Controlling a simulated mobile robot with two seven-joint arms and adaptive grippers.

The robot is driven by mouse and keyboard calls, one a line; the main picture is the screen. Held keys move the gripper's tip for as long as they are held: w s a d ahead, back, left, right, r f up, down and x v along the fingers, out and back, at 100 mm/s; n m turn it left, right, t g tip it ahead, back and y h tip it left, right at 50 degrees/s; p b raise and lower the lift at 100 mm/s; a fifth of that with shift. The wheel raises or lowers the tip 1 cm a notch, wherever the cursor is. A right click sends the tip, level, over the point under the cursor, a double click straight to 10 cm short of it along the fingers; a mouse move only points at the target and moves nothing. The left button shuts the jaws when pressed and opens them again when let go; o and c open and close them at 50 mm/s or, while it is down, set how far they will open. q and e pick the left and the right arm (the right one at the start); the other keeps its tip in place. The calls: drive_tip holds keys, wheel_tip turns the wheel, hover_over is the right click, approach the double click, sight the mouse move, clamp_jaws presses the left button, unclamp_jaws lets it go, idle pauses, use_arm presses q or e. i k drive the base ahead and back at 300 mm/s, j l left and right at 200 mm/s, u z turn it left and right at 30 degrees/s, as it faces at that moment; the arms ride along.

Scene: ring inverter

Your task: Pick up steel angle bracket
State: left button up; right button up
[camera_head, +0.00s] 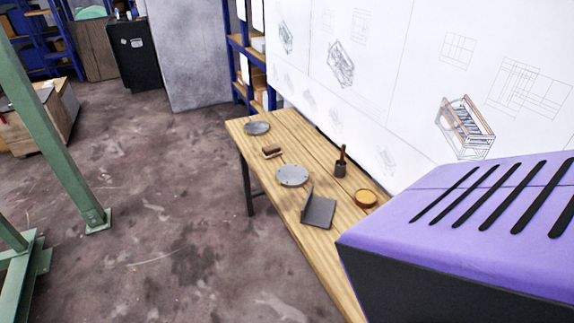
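The steel angle bracket (319,211) is a dark grey L-shaped piece on the wooden table (284,125). One leg lies flat on the boards and the other stands up at its left side. It is near the table's left edge, just in front of a round grey plate. Neither of my grippers is in view. I cannot see whether they are open or shut.
On the table are a round grey plate (292,175), a farther grey disc (257,128), a small brown-handled tool (271,152), a dark cup with a brown handle (341,164) and a yellow-topped round tin (365,198). A purple-topped dark box (480,215) blocks the right front. Open floor (170,200) lies left.

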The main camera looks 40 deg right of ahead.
sight(317, 210)
drive_tip(key=i+j+z, duration=0.1)
drive_tip(key=i, duration=0.35)
drive_tip(key=i+j+z, duration=0.1)
drive_tip(key=i+j, duration=0.25)
drive_tip(key=i+l+z, duration=0.1)
drive_tip(key=z, duration=0.3)
drive_tip(key=i+z, duration=0.5)
drive_tip(key=z, duration=0.25)
drive_tip(key=i+z, duration=0.2)
drive_tip(key=z, duration=0.15)
